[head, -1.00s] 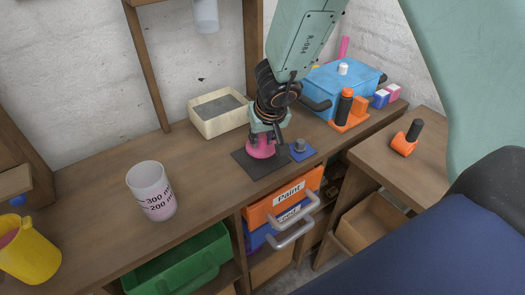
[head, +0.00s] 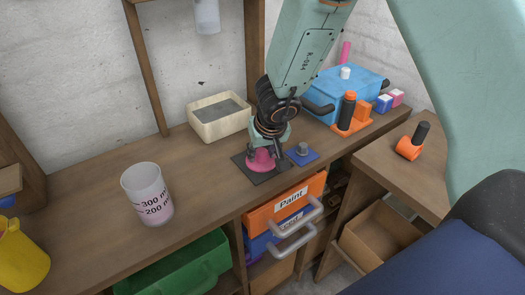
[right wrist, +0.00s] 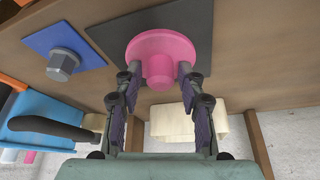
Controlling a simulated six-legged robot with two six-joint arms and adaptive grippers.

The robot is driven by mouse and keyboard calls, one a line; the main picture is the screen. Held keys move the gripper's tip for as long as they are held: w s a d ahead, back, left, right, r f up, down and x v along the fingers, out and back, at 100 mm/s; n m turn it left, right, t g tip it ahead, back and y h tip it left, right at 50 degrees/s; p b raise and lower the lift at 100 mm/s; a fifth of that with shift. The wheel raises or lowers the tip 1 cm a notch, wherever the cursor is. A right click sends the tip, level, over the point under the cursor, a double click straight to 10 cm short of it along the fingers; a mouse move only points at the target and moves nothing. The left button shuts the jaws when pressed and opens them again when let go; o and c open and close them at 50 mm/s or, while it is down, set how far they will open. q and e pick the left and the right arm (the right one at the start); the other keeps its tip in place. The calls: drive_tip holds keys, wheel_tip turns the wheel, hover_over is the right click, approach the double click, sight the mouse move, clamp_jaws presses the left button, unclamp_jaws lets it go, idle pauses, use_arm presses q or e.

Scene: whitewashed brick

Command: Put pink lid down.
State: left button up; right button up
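The pink lid (head: 261,162) rests on a dark grey mat (head: 281,176) on the workbench, with its knob up. In the right wrist view the lid (right wrist: 160,49) shows as a round disc with its knob pointing toward the gripper. My right gripper (head: 268,146) is right above it, pointing down. In the right wrist view the fingers of the right gripper (right wrist: 158,76) stand apart on both sides of the knob, with small gaps visible. My left gripper is not in view.
A blue pad (head: 306,157) with a grey bolt lies just right of the mat. A cream tray (head: 219,128) stands behind. A measuring cup (head: 147,193) stands to the left. A blue box (head: 350,88) and an orange tool stand (head: 350,124) are at the right.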

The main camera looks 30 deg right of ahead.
drive_tip(key=shift+o, duration=0.5)
drive_tip(key=shift+d, duration=0.1)
drive_tip(key=shift+r, duration=0.15)
drive_tip(key=p+v, duration=0.7)
drive_tip(key=v, duration=0.5)
drive_tip(key=s+d+f+n+g+h, duration=0.1)
drive_tip(key=s+d+f+g+h, duration=0.15)
drive_tip(key=s+f, duration=1.2)
drive_tip(key=s+a+f+g+y, duration=0.1)
drive_tip(key=s+a+f, duration=0.1)
drive_tip(key=s, duration=0.5)
drive_tip(key=s+a+f+g+y, duration=0.1)
drive_tip(key=s+a+f+y, duration=0.1)
drive_tip(key=s+f, duration=0.3)
drive_tip(key=s+a, duration=0.1)
drive_tip(key=s, duration=0.2)
drive_tip(key=shift+s+f+n, duration=0.15)
drive_tip(key=shift+f+n, duration=0.15)
